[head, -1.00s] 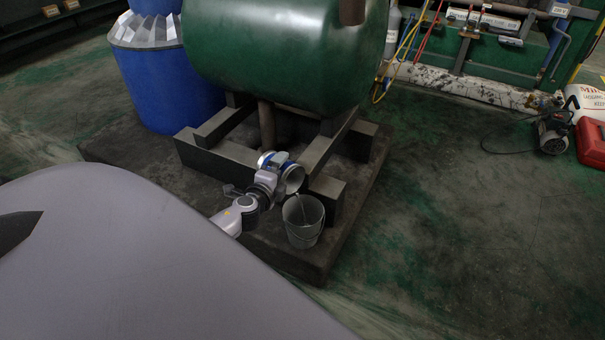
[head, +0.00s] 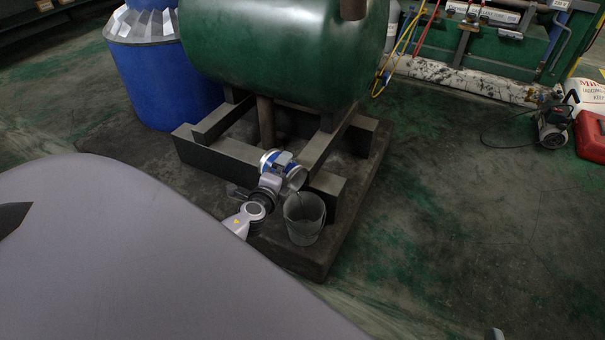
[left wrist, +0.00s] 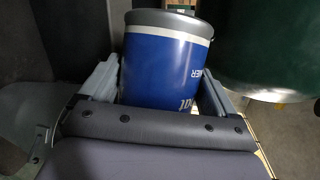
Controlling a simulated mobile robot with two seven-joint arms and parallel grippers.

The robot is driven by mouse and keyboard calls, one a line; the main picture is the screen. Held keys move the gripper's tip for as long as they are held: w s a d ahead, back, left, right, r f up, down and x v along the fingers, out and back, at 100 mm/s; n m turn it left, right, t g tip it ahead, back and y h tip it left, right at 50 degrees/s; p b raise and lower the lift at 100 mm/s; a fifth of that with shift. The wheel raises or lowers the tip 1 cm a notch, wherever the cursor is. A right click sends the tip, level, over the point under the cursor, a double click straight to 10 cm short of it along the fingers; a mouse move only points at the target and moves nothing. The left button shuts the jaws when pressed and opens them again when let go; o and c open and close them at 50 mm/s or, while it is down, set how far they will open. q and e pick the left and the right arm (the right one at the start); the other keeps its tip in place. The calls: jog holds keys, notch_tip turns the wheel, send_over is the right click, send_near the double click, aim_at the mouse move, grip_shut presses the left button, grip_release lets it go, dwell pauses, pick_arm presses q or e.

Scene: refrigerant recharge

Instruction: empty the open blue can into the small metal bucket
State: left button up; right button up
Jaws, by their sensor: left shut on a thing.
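The open blue can (head: 271,161), with blue sides and pale metal bands, is held on its side in the head view. Its open end tilts down to the right toward the small metal bucket (head: 303,232), above its left rim. The bucket stands upright on the dark platform. A thin line shows at the bucket's mouth; I cannot tell if it is liquid or the handle. My left gripper (head: 277,166) is shut on the can. In the left wrist view the blue can (left wrist: 165,62) sits between the two fingers. The can's inside is hidden. My right gripper is not in view.
A large green tank (head: 285,50) on dark beams (head: 228,158) stands close behind the can and bucket. A blue drum (head: 165,85) is at the left. A pump (head: 552,130) and red canister (head: 591,135) are at the far right. The floor right of the platform is clear.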

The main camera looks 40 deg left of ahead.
pick_arm(q)
jog(key=shift+d+f, duration=0.15)
jog(key=shift+d, duration=0.05)
jog(key=shift+m, duration=0.3)
jog(key=shift+w+a, duration=0.1)
jog(key=shift+a, duration=0.4)
jog(key=shift+a+r+n, duration=0.15)
jog(key=shift+r+n, duration=0.55)
jog(key=shift+r, duration=0.15)
